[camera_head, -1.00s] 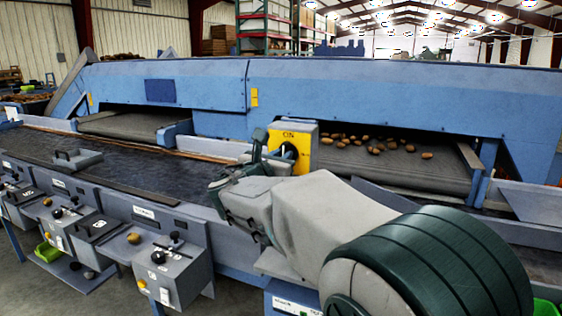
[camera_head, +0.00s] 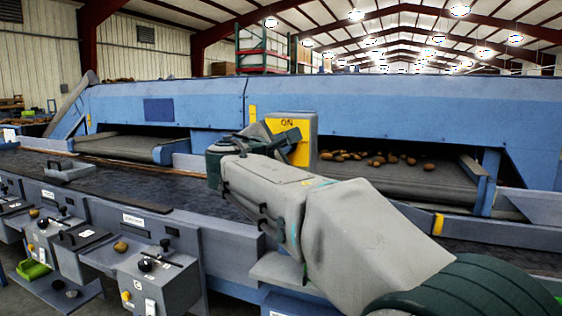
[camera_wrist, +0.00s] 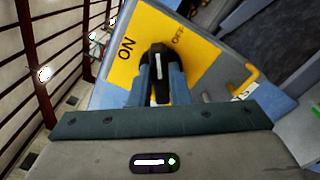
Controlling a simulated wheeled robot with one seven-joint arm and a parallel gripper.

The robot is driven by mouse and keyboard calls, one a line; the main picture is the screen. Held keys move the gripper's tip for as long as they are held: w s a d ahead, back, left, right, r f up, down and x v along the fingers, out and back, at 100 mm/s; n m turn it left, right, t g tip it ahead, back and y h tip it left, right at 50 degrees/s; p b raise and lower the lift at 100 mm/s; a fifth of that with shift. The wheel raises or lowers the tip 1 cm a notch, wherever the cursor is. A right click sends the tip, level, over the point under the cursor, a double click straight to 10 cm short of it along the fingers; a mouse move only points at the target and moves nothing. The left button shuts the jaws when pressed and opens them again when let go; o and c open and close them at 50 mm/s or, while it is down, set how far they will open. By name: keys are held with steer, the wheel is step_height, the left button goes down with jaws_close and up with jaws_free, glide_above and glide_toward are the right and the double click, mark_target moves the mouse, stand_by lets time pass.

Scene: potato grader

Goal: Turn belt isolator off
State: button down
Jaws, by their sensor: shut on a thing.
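The belt isolator has a yellow plate (camera_wrist: 203,62) marked ON and OFF and a black rotary knob (camera_wrist: 158,57) with a white line. In the wrist view ON is left of the knob and OFF is above and right of it. The white line runs nearly upright in that view, between the two labels. My gripper (camera_wrist: 160,72) is shut on the knob, one finger on each side. In the head view the yellow plate (camera_head: 300,152) shows ON at its top, and my gripper (camera_head: 272,139) reaches it from the left, hiding the knob and the OFF label.
The isolator box stands before the blue grader frame (camera_head: 400,105). Potatoes (camera_head: 380,159) lie on the belt to its right. A dark belt (camera_head: 120,180) runs along the front left. Control boxes (camera_head: 155,275) with knobs line the near edge. A yellow handle (camera_wrist: 246,77) is close to the plate.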

steer(key=shift+f+m+b, duration=0.15)
steer(key=shift+m+b, duration=1.35)
steer(key=shift+m, duration=0.15)
steer(key=shift+f+m+b, duration=0.15)
steer(key=shift+m+b, duration=1.35)
steer(key=shift+m, duration=0.15)
steer(key=c, duration=1.4)
jaws_free()
steer(key=shift+o, duration=0.2)
steer(key=shift+s+r, duration=0.1)
steer(key=v, duration=1.3)
steer(key=shift+s, duration=0.35)
